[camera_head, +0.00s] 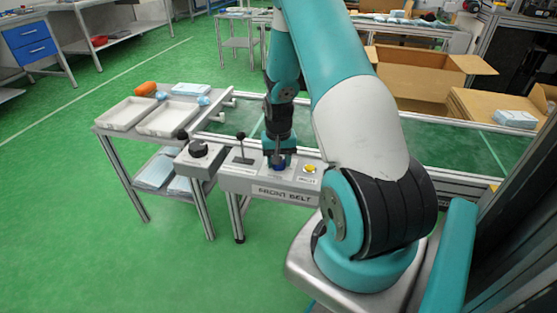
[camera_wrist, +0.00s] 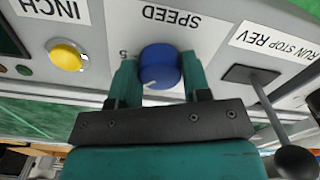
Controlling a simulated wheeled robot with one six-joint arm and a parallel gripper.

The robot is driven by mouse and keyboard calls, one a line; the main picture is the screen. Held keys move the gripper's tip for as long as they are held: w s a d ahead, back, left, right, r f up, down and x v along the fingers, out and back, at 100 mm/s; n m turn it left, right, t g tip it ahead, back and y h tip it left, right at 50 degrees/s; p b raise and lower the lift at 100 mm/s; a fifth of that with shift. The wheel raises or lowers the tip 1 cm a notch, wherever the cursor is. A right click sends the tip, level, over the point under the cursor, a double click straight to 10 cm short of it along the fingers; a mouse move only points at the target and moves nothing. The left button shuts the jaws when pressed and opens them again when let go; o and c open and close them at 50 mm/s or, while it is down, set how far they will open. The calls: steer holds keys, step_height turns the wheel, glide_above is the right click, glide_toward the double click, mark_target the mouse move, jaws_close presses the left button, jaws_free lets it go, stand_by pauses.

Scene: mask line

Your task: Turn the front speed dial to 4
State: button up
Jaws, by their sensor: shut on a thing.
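The front speed dial (camera_wrist: 160,62) is a round blue knob on a pale panel in the wrist view. The label SPEED (camera_wrist: 170,17) appears upside down beside it. A digit 5 shows left of the dial, and a white mark is on the dial's lower left side; other digits are hidden or unclear. My gripper (camera_wrist: 159,72) has one teal finger on each side of the dial and is shut on it. In the head view my gripper (camera_head: 279,152) reaches down onto the FRONT BELT panel (camera_head: 262,190), with a little of the blue dial visible beneath it.
A yellow INCH button (camera_wrist: 66,56) and a RUN STOP REV lever (camera_wrist: 262,90) flank the dial. A black knob (camera_head: 198,148) sits on a box at the left. White trays (camera_head: 128,113) stand on a side table. The belt and an open carton (camera_head: 420,75) lie behind.

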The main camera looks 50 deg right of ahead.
steer(key=o, duration=0.9)
steer(key=shift+o, duration=0.2)
steer(key=shift+r, duration=0.1)
step_height(320, 180, up, 17)
steer(key=p, duration=0.2)
steer(key=shift+p, duration=0.4)
steer(key=shift+r, duration=0.1)
